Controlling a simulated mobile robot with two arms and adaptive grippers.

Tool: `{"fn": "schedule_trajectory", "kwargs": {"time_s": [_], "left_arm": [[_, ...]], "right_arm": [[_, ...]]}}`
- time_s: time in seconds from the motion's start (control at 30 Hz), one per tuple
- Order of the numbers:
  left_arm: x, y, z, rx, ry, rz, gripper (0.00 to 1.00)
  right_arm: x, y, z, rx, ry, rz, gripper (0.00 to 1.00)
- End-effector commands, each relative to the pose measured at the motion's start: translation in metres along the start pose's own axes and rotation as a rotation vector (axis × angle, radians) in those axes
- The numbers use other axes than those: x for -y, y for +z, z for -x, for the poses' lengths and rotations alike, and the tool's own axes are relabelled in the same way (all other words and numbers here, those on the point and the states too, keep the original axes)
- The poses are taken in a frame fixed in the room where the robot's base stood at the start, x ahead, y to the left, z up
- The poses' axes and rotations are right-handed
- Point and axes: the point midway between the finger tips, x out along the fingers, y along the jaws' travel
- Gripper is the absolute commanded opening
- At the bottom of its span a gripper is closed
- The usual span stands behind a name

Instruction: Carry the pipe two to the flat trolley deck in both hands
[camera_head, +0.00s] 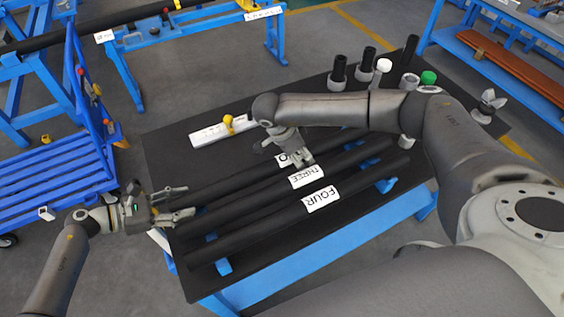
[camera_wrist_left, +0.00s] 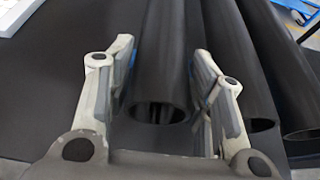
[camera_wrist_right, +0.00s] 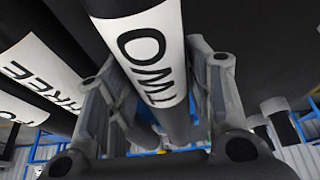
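Pipe two (camera_head: 240,180) is a long black tube lying on the black-topped table, farthest back of three parallel pipes. Its white TWO label (camera_wrist_right: 150,45) is clear in the right wrist view and partly hidden in the head view. My left gripper (camera_head: 188,201) is open at the pipe's left end; in the left wrist view the pipe's open end (camera_wrist_left: 160,110) lies between the spread fingers. My right gripper (camera_head: 301,160) is open near the label, its fingers on either side of the pipe. The flat trolley deck (camera_head: 50,180) is blue and slatted, left of the table.
Pipes three (camera_head: 345,163) and four (camera_head: 265,222) lie close beside pipe two. A white flat part (camera_head: 212,133) with a yellow knob lies behind it. Several black and grey fittings stand at the table's back right. Floor shows between trolley and table.

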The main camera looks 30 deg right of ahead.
Motion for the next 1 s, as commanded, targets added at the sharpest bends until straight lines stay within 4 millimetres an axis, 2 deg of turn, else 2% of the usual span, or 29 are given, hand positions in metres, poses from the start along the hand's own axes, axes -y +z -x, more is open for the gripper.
{"fn": "schedule_trajectory", "kwargs": {"time_s": [0.03,0.33,1.0], "left_arm": [[-0.0001,0.0,0.0002,0.0,0.0,0.0,0.37],[-0.0001,0.0,0.0004,0.0,0.0,0.0,0.0],[-0.0011,0.0076,0.0031,0.004,0.002,-0.001,0.0]], "right_arm": [[0.0001,0.0002,0.0003,0.0,0.0,0.0,0.37],[0.0003,0.0002,0.0006,0.001,-0.001,0.0,0.0],[0.0013,-0.0027,0.0076,0.001,-0.003,-0.001,0.0]]}}
